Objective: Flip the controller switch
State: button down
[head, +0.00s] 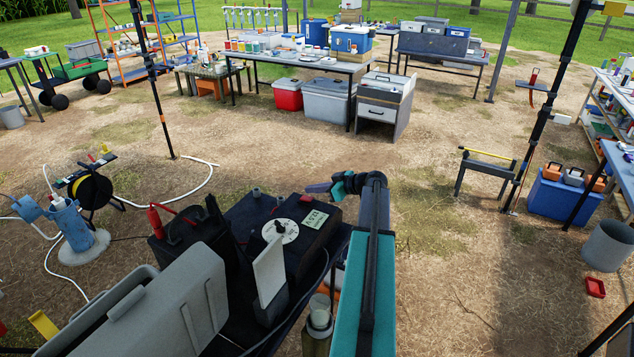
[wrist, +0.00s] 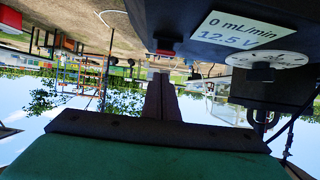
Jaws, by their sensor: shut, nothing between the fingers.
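The controller (head: 300,235) is a dark box on a small stand, with a white dial and black knob (head: 280,226) and a pale label. In the wrist view, which is upside down, the label (wrist: 238,33) reads 0 mL/min and 12.5 V. A small red piece (head: 306,198) on the controller's far right top looks like the switch. A red piece (wrist: 164,52) also shows beyond my fingertips in the wrist view. My gripper (head: 310,188) is shut and empty, pointing left just by that red piece. I cannot tell whether it touches or which way the switch is set.
A black battery-like box (head: 185,232) with red leads and an open grey case (head: 150,310) stand left of the controller. A pale upright panel (head: 270,270) is on its near side. Open ground lies to the right.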

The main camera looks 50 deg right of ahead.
jog(key=shift+s+f+p, duration=0.25)
jog(key=shift+f+p, duration=0.1)
jog(key=shift+f, duration=0.8)
